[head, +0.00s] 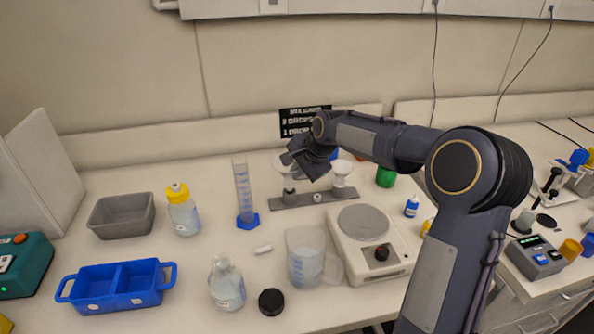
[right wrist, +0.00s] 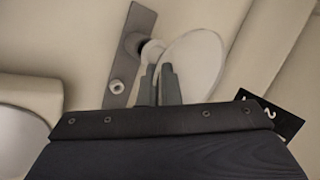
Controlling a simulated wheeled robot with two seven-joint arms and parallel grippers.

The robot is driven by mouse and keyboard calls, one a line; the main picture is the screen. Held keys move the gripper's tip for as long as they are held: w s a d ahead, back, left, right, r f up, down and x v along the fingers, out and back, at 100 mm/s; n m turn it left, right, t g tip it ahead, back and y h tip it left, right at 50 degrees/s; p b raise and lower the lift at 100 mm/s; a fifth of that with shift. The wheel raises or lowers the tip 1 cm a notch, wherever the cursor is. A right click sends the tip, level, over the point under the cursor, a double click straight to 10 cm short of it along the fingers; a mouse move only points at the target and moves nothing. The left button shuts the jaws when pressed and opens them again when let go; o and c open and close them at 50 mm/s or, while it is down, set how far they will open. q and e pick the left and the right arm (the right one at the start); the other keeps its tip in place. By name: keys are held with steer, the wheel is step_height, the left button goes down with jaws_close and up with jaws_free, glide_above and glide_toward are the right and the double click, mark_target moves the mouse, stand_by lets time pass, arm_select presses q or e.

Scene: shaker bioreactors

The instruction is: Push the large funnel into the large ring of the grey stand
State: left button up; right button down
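The grey stand (head: 325,197) is a low bar at the back of the table; it also shows in the right wrist view (right wrist: 141,20). The large funnel (head: 283,166) is pale and sits over the stand's left part, partly hidden by my right gripper (head: 291,158). In the right wrist view the funnel (right wrist: 195,62) shows its wide mouth. The fingers of my right gripper (right wrist: 159,72) are close together at the funnel's rim, one on each side of its wall. Whether the funnel is seated in the large ring is hidden. My left gripper is not in view.
A smaller funnel (head: 343,168) stands at the stand's right. A measuring cylinder (head: 243,190) is left of the stand. A black sign (head: 298,121) is behind.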

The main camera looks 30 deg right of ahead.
steer(key=shift+f+b, duration=0.8)
steer(key=shift+f, duration=0.45)
stand_by(1.3)
steer(key=c, duration=1.6)
jaws_free()
steer(key=shift+o, duration=0.2)
steer(key=shift+r, duration=0.1)
steer(key=v, duration=0.7)
steer(key=shift+s+r, duration=0.2)
steer(key=shift+r, duration=0.1)
